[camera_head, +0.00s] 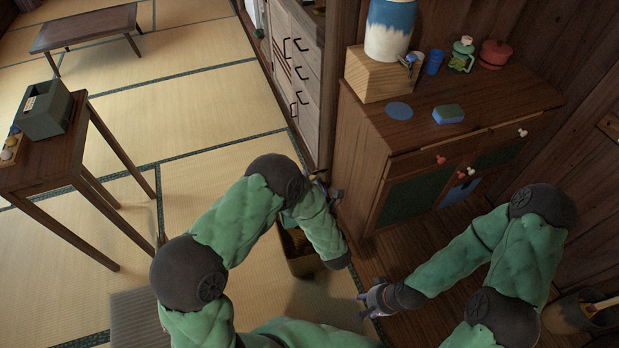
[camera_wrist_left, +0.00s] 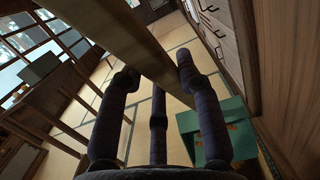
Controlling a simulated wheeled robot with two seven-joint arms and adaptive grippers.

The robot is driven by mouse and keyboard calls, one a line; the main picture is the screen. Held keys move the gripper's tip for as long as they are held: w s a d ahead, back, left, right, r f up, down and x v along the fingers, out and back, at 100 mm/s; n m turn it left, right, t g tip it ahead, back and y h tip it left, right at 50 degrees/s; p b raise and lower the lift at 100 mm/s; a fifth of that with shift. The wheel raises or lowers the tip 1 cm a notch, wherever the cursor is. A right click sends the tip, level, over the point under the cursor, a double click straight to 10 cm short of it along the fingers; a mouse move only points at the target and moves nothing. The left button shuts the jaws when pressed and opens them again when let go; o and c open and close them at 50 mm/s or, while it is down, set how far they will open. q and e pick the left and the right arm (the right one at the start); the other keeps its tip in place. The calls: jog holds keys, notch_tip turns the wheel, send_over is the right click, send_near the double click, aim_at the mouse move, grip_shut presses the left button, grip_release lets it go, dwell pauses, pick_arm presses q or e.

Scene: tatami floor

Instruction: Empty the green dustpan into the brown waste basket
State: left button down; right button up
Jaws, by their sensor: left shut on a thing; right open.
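My left gripper (camera_head: 328,190) is partly hidden by its own arm, in front of the cabinets. In the left wrist view its fingers (camera_wrist_left: 158,95) are shut on a long wooden handle (camera_wrist_left: 125,42) that crosses the picture diagonally. The green dustpan (camera_wrist_left: 192,122) shows at lower right there, behind a finger, with orange-brown bits in it; its tilt is unclear.
A wooden cabinet (camera_head: 370,150) stands ahead right, with a blue-and-white jar (camera_head: 390,28) on a wooden block, and cups and a sponge (camera_head: 448,114). A side table (camera_head: 40,172) holds a grey box (camera_head: 46,112) at left. A dark bin (camera_head: 567,318) with a stick stands lower right.

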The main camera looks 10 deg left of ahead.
pick_arm(q)
jog(key=s+d+f+t+y, duration=0.1)
jog(key=s+d+t, duration=0.1)
jog(key=s, duration=0.4)
jog(key=shift+d+f, duration=0.4)
jog(key=shift+d, duration=0.5)
dwell(2.1)
